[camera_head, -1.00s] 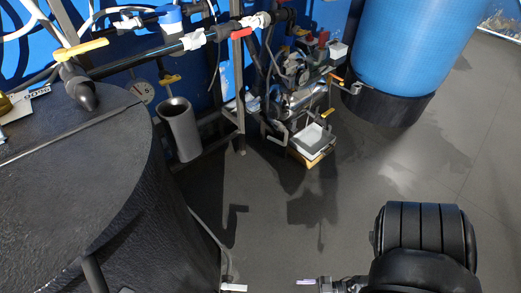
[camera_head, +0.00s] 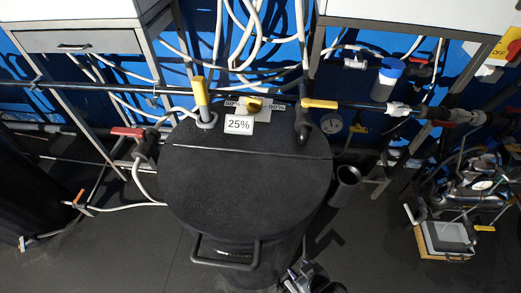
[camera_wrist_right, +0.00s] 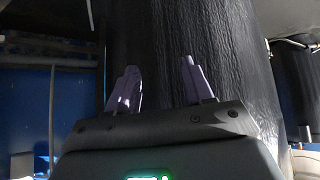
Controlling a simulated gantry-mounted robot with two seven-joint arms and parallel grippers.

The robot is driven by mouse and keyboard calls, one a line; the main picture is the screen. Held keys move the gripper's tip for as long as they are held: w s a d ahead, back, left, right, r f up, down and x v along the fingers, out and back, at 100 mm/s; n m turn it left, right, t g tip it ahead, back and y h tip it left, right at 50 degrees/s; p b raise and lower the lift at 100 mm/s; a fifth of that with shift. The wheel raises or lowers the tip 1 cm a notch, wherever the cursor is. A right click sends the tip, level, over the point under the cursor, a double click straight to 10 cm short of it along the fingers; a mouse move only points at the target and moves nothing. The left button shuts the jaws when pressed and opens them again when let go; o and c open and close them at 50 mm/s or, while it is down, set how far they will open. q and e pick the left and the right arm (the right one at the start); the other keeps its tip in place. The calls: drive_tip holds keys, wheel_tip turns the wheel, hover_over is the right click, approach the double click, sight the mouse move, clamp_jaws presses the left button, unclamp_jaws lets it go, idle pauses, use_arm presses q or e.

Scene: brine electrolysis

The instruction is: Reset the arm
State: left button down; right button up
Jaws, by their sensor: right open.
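My right gripper (camera_head: 298,278) shows at the bottom edge of the head view, just right of the black tank's front side. In the right wrist view its two pale purple fingers (camera_wrist_right: 159,85) stand apart with nothing between them. The dark, wrinkled tank wall (camera_wrist_right: 220,50) fills the background behind them; I cannot tell the exact gap. The black tank (camera_head: 245,190) stands in the middle of the head view, with a 25% label (camera_head: 239,125) at its back edge. My left gripper is not in view.
A black handle (camera_head: 226,262) juts from the tank's front. A grey cylinder (camera_head: 346,186) stands to its right. Pipes with yellow-handled valves (camera_head: 320,104) run behind. A white tray (camera_head: 446,237) and machinery are at the right. Dark floor (camera_head: 380,260) is clear at the lower right.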

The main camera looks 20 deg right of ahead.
use_arm(q)
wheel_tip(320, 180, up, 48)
drive_tip(key=p, duration=4.6)
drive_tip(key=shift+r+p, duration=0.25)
drive_tip(key=shift+p, duration=0.05)
use_arm(e)
drive_tip(key=s+d+r+g, duration=0.1)
drive_tip(key=s+r+g, duration=0.1)
drive_tip(key=r, duration=3)
drive_tip(key=s+r+m+g+h, duration=0.1)
drive_tip(key=s+r, duration=0.3)
drive_tip(key=r, duration=2.9)
drive_tip(key=shift+d+r+g, duration=0.3)
drive_tip(key=shift+d+g, duration=0.1)
drive_tip(key=shift+g, duration=0.2)
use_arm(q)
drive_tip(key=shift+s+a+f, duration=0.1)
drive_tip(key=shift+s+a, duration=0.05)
use_arm(e)
drive_tip(key=shift+f, duration=0.1)
